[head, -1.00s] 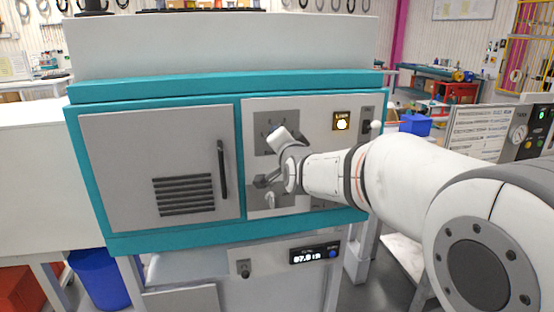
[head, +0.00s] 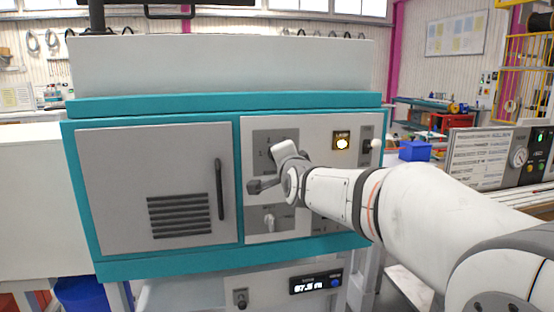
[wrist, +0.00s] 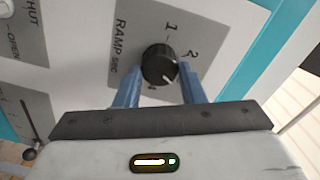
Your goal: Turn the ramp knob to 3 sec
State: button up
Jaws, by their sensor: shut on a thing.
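The ramp knob (wrist: 160,64), round and black, sits on a grey plate marked "RAMP sec" (wrist: 122,45) in the wrist view. Its white pointer line points to the lower right in that view, past the printed 2, towards the right finger. Figures 1 and 2 are readable; part of the scale is covered by my gripper. The blue fingers of my gripper (wrist: 160,74) are on either side of the knob, shut on it. In the head view my wrist hides the knob and fingertips, in front of the upper grey plate (head: 262,140).
A lower grey plate (head: 253,222) holds a lever selector (head: 269,219). A lit indicator (head: 342,143) is right of the upper plate. A door with a dark handle (head: 220,188) is at left. A display (head: 316,283) sits below.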

jog(key=o, duration=1)
jog(key=v, duration=0.8)
jog(key=s+d+f+n+g+h+p, duration=0.1)
jog(key=s+d+f+n+g+p, duration=0.2)
jog(key=s, duration=0.6)
jog(key=s+d+f+n+g+h+p, duration=0.2)
jog(key=s+d+f+n+g+p, duration=0.2)
jog(key=s, duration=0.5)
jog(key=s+d+f+n+g+h+p, duration=0.1)
jog(key=s+d+f+n+g+p, duration=0.2)
jog(key=s+d+f+g+p, duration=0.3)
jog(key=s+d+g+p, duration=0.1)
jog(key=s+d, duration=0.1)
jog(key=shift+s+d+n+h, duration=0.3)
jog(key=shift+s+d+n, duration=0.05)
jog(key=shift+s+n, duration=0.05)
